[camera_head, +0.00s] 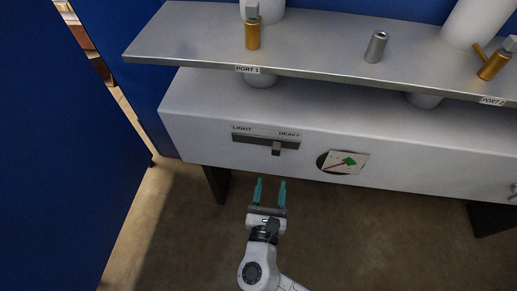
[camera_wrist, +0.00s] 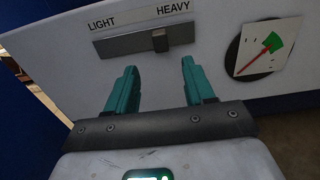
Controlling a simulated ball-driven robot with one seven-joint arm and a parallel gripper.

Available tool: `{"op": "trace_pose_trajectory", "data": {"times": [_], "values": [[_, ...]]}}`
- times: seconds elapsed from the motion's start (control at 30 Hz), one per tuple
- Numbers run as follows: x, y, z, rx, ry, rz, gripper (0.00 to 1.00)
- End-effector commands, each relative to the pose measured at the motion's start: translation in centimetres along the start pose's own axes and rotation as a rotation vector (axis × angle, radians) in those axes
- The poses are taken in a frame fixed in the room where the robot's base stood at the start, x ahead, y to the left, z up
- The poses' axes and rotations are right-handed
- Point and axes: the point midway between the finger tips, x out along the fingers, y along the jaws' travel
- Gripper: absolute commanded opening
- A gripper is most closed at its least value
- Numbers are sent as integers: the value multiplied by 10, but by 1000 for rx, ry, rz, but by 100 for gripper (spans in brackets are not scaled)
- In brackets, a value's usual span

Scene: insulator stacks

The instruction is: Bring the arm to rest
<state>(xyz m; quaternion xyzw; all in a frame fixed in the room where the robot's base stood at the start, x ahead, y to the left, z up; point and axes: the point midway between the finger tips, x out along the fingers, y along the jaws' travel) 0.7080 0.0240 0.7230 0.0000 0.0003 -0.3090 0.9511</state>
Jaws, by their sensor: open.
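My gripper (camera_head: 270,191) has two teal fingers, which are apart with nothing between them. In the head view it is in front of the white panel, below the slider labelled LIGHT and HEAVY (camera_head: 266,141). In the wrist view my gripper (camera_wrist: 160,88) points at the panel, with the slider (camera_wrist: 145,40) just above the fingertips. The slider's knob (camera_head: 276,148) stands right of the slot's middle, towards HEAVY. I cannot tell the exact gap between fingertips and panel.
A gauge (camera_head: 342,162) with a green sector and red needle is right of the slider. A metal shelf (camera_head: 320,62) above carries brass fittings at PORT 1 (camera_head: 253,35) and PORT 2 (camera_head: 492,67), and a grey cylinder (camera_head: 376,47). A blue wall (camera_head: 60,160) stands left. Brown floor (camera_head: 400,240) is clear.

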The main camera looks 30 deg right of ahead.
Motion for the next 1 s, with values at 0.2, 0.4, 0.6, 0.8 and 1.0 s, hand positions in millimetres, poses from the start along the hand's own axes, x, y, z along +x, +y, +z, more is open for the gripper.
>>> {"op": "trace_pose_trajectory", "data": {"times": [0.2,0.4,0.6,0.8,1.0], "values": [[0,0,0,0,0,0,53],[19,-44,10,218,78,-165,53],[30,-138,12,752,229,-574,53],[4,-196,3,1272,345,-1006,53],[-40,-207,7,1696,453,-1423,53]]}}
